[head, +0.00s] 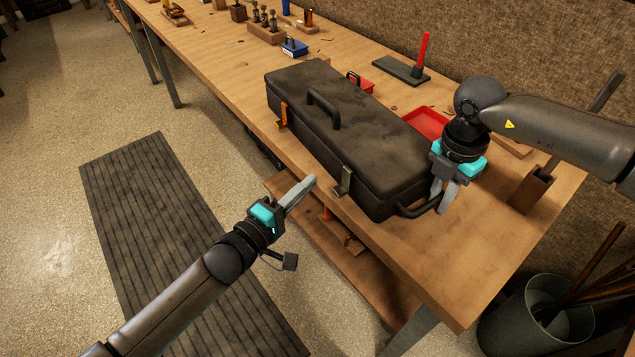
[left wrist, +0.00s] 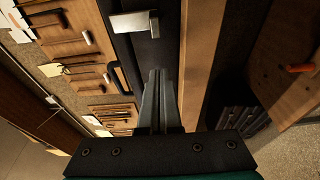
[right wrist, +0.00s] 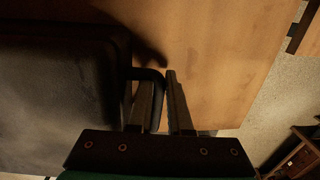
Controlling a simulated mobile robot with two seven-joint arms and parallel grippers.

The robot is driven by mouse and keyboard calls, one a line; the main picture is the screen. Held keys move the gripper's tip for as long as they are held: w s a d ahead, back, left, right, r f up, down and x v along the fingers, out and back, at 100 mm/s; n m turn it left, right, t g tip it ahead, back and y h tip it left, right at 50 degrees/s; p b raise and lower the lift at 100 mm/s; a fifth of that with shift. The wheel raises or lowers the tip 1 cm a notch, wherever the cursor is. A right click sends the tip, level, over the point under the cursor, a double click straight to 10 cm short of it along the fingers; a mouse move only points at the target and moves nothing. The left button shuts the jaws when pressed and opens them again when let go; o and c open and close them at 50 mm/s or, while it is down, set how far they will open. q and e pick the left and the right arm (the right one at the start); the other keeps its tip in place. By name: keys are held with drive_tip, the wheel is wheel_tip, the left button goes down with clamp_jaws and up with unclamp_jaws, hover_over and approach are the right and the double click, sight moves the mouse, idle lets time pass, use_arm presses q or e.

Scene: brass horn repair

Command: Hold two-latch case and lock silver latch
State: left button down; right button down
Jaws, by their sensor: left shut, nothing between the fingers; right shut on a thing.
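The black two-latch case (head: 345,115) lies closed along the workbench, with a top handle (head: 322,108). The silver latch (head: 343,181) is on its front face near the right end; it also shows in the left wrist view (left wrist: 135,22). I cannot tell whether it is fastened. The orange-brass latch (head: 283,115) is further left on the same face. My left gripper (head: 311,181) is shut and empty, off the bench's front edge, to the left of the silver latch and apart from it. My right gripper (head: 441,208) is shut on the case's end handle (right wrist: 148,74).
The workbench (head: 480,265) is clear in front of the case's right end. A red tray (head: 425,123) and a red-handled tool (head: 423,50) are behind the case. A lower shelf (head: 350,262) is below the front edge. A bin (head: 535,315) stands at the right.

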use_arm(q)
drive_tip(key=v, duration=0.7)
drive_tip(key=shift+s, duration=0.2)
drive_tip(key=shift+a+r, duration=0.15)
use_arm(e)
drive_tip(key=c, duration=0.8)
unclamp_jaws()
drive_tip(key=shift+o, duration=0.2)
